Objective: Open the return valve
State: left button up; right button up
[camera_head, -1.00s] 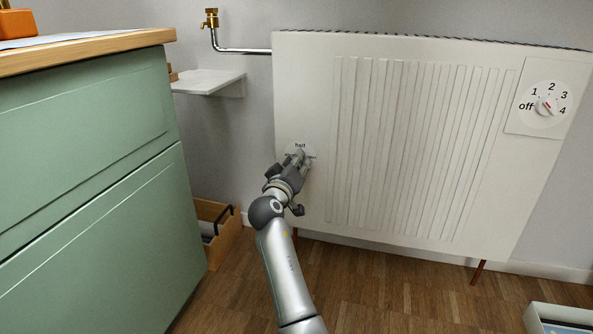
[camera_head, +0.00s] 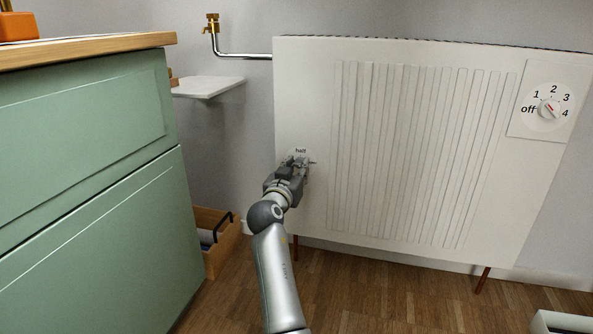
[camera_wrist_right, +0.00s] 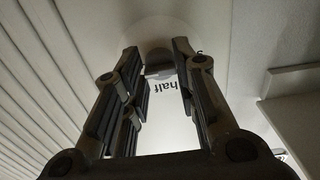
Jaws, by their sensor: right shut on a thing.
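The return valve dial (camera_head: 300,152) is a small round white plate marked "half", low on the left side of the white radiator (camera_head: 400,150). My right gripper (camera_head: 297,165) reaches it from below and covers most of it. In the right wrist view, my right gripper (camera_wrist_right: 166,75) has its two fingers on either side of the small knob (camera_wrist_right: 158,70) at the dial's middle and is shut on it. The word "half" shows upside down between the fingers. The knob's exact angle is hidden. My left gripper is not in view.
A larger knob (camera_head: 549,108) with marks from off to 4 sits at the radiator's upper right. A brass valve (camera_head: 212,25) and pipe stand at the upper left. A green cabinet (camera_head: 90,190) fills the left; a wooden box (camera_head: 222,250) stands on the floor.

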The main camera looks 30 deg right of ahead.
dwell(0.5)
jog(key=o, duration=1)
jog(key=shift+o, duration=0.2)
notch_tip(320, 180, up, 10)
jog(key=shift+f, duration=0.1)
